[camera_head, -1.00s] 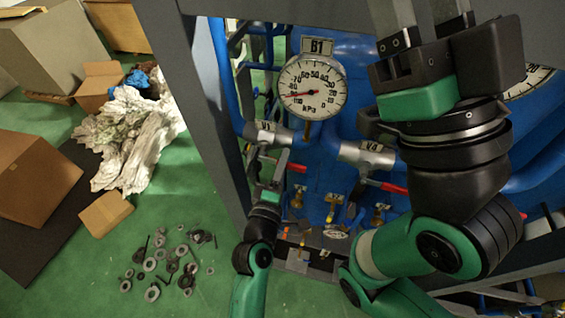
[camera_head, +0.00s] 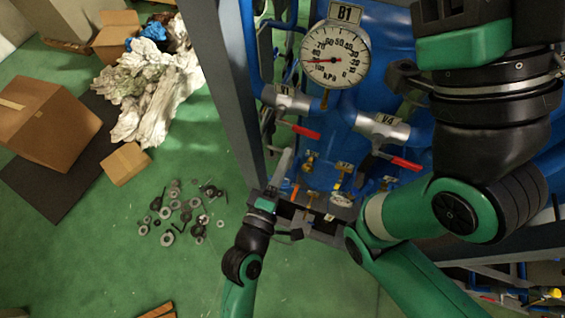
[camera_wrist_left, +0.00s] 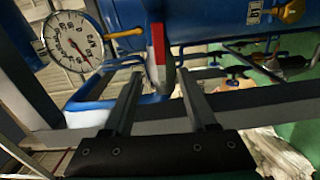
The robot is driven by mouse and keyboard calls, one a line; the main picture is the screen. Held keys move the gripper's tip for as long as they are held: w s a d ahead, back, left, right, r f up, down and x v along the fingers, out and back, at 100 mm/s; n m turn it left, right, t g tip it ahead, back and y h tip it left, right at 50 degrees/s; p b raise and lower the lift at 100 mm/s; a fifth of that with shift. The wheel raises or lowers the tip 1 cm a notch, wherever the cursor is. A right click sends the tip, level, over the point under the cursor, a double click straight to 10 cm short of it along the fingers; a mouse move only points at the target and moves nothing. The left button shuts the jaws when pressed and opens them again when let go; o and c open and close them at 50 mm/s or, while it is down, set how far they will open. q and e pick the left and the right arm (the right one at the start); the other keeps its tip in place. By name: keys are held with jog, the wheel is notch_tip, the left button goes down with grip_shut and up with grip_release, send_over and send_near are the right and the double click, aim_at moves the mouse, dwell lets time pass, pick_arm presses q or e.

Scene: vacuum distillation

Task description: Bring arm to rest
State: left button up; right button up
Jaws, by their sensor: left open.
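My left gripper (camera_head: 285,160) comes up from the bottom of the head view, in front of the lower part of the blue apparatus. In the left wrist view its two fingers (camera_wrist_left: 160,82) stand apart with nothing held between them. A red-and-white valve handle (camera_wrist_left: 158,45) shows beyond the fingertips; I cannot tell its distance. My right arm fills the right of the head view. Its gripper body (camera_head: 460,12) is cut off by the top edge, and its fingers are out of frame.
The B1 gauge (camera_head: 335,55) is above two valves with red handles (camera_head: 300,130) (camera_head: 405,163). Small brass valves (camera_head: 310,162) sit lower. A grey frame post (camera_head: 225,90) stands left. Loose metal parts (camera_head: 180,212), cardboard boxes (camera_head: 45,125) and crumpled foil (camera_head: 150,95) lie on the green floor.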

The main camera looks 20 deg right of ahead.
pick_arm(q)
jog(key=shift+s+a, duration=0.35)
dwell(0.3)
